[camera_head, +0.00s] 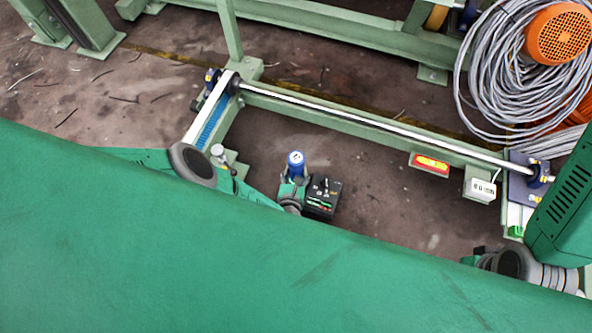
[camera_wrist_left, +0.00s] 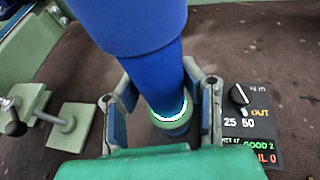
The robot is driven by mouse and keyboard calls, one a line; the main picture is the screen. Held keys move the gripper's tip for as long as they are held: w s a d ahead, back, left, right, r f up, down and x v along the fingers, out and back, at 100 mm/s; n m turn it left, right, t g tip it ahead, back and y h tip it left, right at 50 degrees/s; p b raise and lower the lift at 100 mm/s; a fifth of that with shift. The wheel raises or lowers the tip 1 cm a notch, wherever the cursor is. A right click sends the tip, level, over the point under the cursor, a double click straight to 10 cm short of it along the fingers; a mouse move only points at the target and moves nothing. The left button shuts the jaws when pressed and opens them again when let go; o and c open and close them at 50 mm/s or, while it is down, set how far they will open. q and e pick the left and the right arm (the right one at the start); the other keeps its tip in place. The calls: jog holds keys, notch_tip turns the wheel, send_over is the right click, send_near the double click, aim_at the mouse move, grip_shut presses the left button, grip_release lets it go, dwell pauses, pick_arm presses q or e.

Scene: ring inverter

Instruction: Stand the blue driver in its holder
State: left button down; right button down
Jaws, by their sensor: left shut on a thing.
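The blue driver (camera_head: 295,158) stands roughly upright in the head view, between the fingers of my left gripper (camera_head: 293,181). In the left wrist view the driver (camera_wrist_left: 138,40) fills the upper middle and tilts a little. The left gripper (camera_wrist_left: 165,110) is shut on it, with one finger on each side. A bright white-green ring (camera_wrist_left: 172,112) shows at the driver's lower end, with a dull greenish round part below it. I cannot tell whether that part is the driver's tip or its holder. My right gripper does not show; only a piece of that arm is at the lower right.
A black box with a dial (camera_head: 324,195) stands close to the right of the left gripper; it also shows in the wrist view (camera_wrist_left: 252,130). A green frame with a long steel rod (camera_head: 380,125) lies behind. A grey cable coil (camera_head: 490,70) and orange motor (camera_head: 558,35) are at upper right.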

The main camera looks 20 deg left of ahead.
aim_at(296, 162)
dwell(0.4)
pick_arm(q)
jog(key=c, duration=1)
grip_release()
jog(key=shift+f, duration=0.1)
notch_tip(296, 162, up, 10)
jog(key=shift+s, duration=0.1)
